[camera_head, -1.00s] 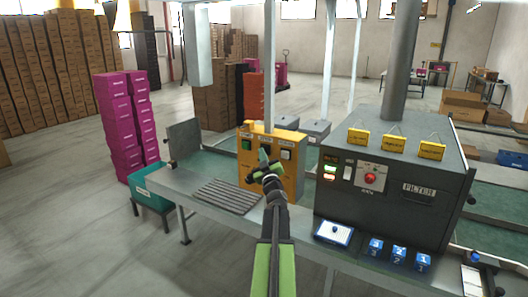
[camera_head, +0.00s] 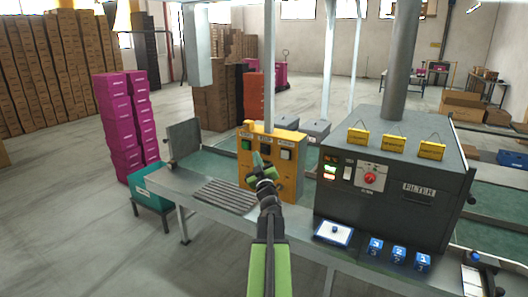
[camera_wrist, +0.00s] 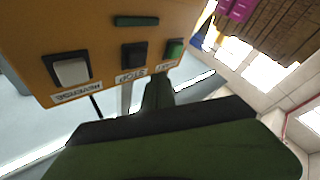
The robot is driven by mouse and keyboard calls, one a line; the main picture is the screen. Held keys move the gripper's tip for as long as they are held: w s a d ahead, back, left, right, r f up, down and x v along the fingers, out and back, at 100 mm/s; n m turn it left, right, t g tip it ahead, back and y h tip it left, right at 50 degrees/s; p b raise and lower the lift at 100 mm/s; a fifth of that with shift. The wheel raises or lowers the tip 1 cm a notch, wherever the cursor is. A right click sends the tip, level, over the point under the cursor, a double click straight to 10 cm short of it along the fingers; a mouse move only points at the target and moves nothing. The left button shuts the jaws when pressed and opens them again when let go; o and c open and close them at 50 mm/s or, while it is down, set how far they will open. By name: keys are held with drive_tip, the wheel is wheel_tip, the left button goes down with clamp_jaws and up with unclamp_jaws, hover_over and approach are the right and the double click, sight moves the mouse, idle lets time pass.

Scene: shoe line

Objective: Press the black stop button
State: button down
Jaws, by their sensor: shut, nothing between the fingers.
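The black stop button (camera_wrist: 134,55) shows in the wrist view on the orange control box (camera_wrist: 95,25), above a label reading STOP. The box appears upside down there. The green start button (camera_wrist: 174,49) is to its right and the white reverse button (camera_wrist: 72,70) to its left. My gripper (camera_wrist: 158,88) is shut and empty, its tips just below the gap between the black and green buttons in that view. I see no contact. In the head view my gripper (camera_head: 257,158) is in front of the orange box (camera_head: 293,178), partly covering its face.
A grey filter machine (camera_head: 430,215) with a red knob stands right of the box. A slatted grille (camera_head: 225,196) lies on the bench to the left. A blue-and-white pad (camera_head: 333,233) and several blue numbered blocks (camera_head: 398,254) sit along the front edge.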

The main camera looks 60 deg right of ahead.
drive_tip(key=a, duration=0.2)
drive_tip(key=shift+a, duration=0.4)
idle(0.4)
